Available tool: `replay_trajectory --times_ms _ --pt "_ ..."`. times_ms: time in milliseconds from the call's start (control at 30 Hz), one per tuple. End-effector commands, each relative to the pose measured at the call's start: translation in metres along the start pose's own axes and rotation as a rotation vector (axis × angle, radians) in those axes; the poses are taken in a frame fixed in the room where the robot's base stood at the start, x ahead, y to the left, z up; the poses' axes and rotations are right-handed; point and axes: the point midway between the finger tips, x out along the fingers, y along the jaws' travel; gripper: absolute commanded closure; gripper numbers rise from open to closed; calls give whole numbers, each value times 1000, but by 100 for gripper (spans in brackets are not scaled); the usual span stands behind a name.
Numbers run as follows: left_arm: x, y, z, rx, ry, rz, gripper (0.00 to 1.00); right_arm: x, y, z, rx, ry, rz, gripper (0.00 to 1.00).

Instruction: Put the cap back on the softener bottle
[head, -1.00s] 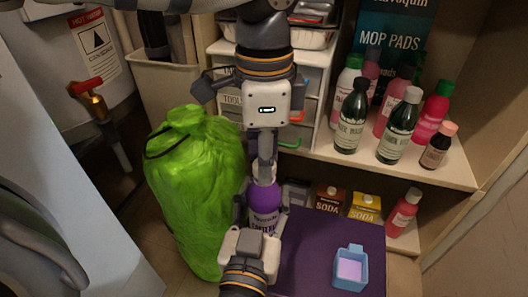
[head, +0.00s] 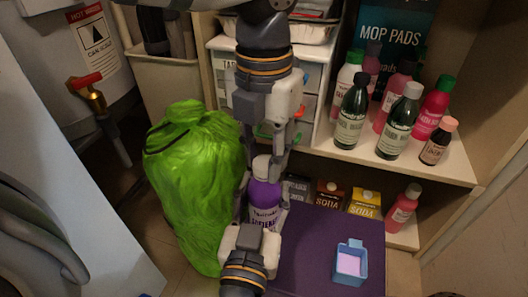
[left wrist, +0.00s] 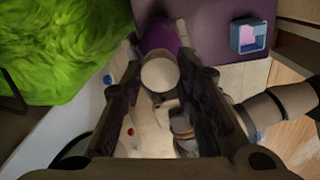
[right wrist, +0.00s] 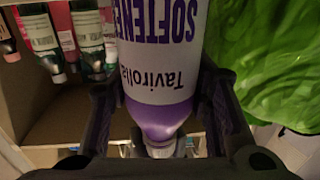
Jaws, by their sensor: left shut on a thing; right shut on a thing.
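The purple softener bottle (head: 264,195) stands upright in the middle of the head view, its label facing me. In the right wrist view the bottle (right wrist: 165,85) appears upside down. My right gripper (head: 260,226) comes from below and is shut around the bottle's body. My left gripper (head: 263,160) reaches down from above, its fingers on both sides of the bottle's top. In the left wrist view a pale round cap (left wrist: 160,73) sits between those fingers, in line with the purple bottle (left wrist: 158,37).
A green bag (head: 195,185) is close on the left. Soda boxes (head: 330,192) are behind. Several bottles, including a dark green one (head: 352,112), stand on the shelf (head: 395,158).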

Motion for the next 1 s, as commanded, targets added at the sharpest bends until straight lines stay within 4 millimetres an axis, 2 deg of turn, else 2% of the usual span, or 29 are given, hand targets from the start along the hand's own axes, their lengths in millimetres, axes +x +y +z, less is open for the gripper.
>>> replay_trajectory --times_ms 100,233,533,567,600,633,900,1000 --pt "0 0 0 251 0 0 80 0 0 0 0 0 0 100" --pt "0 0 0 388 1 0 80 0 0 0 0 -1 0 100" --pt "0 0 0 408 1 0 80 0 0 0 -1 -1 0 100" --pt "0 0 0 407 1 0 65 0 0 0 -1 -1 0 100" --pt "0 0 0 407 1 0 56 0 0 0 -1 -1 0 100" --pt "0 0 0 407 1 0 52 0 0 0 -1 -1 0 100" --pt "-1 0 0 406 1 0 52 0 0 0 -1 -1 0 100" --pt "-11 0 1 405 -3 1 52 0 0 0 -1 0 0 100"
